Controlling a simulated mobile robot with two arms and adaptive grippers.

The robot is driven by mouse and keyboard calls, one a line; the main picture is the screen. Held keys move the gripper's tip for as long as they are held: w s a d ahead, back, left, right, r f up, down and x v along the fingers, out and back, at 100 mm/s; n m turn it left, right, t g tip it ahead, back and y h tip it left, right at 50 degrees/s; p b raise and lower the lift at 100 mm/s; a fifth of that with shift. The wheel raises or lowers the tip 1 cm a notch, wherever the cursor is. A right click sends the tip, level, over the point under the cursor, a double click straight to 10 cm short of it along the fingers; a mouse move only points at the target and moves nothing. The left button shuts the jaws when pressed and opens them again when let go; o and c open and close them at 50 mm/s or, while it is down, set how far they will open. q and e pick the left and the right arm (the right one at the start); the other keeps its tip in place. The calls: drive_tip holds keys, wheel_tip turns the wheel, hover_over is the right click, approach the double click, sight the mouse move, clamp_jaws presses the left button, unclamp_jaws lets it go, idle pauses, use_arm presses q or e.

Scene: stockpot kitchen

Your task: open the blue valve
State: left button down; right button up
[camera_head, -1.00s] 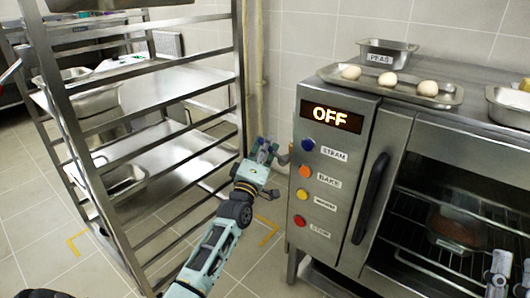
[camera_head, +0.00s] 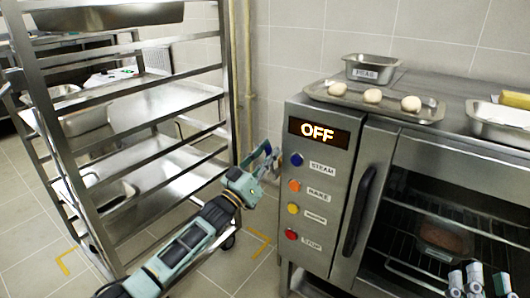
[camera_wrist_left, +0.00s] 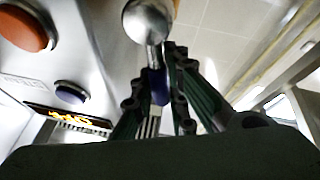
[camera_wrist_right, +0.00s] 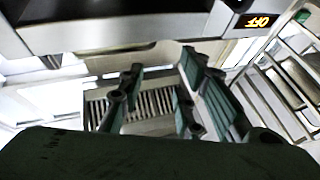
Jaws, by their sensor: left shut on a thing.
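The blue valve (camera_wrist_left: 158,88) shows in the left wrist view as a dark blue handle between my fingers, below a round metal fitting (camera_wrist_left: 148,20). My left gripper (camera_head: 268,158) is beside the left side of the oven's control panel, and its fingers are shut on the blue handle. In the head view the fingers mostly hide the valve. My right gripper (camera_head: 482,282) is in front of the oven at the lower right; in the right wrist view its fingers (camera_wrist_right: 155,95) are apart with nothing between them.
The oven panel (camera_head: 322,190) has a display (camera_head: 318,132) reading OFF and several coloured buttons. A metal rack (camera_head: 230,80) stands close on the left of my left arm. A tray (camera_head: 420,110) with three pale round pieces lies on the oven.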

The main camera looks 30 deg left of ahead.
use_arm(q)
drive_tip(key=m+h, duration=0.1)
drive_tip(key=d+m, duration=0.1)
drive_tip(key=m, duration=0.1)
drive_tip(key=shift+d+r+g+h+p, duration=0.1)
drive_tip(key=shift+g+h+p, duration=0.2)
drive_tip(key=shift+h+p, duration=0.1)
drive_tip(key=shift+d+m, duration=0.15)
drive_tip(key=shift+m, duration=0.35)
use_arm(e)
wheel_tip(320, 180, down, 6)
drive_tip(key=w+g+h, duration=0.1)
drive_tip(key=g, duration=0.2)
drive_tip(key=shift+w+d, duration=0.2)
drive_tip(key=shift+w, duration=0.1)
use_arm(q)
drive_tip(key=c, duration=1.7)
unclamp_jaws()
drive_tip(key=shift+c, duration=0.2)
drive_tip(key=shift+s, duration=0.1)
use_arm(e)
drive_tip(key=shift+f, duration=0.1)
use_arm(q)
drive_tip(key=v, duration=0.8)
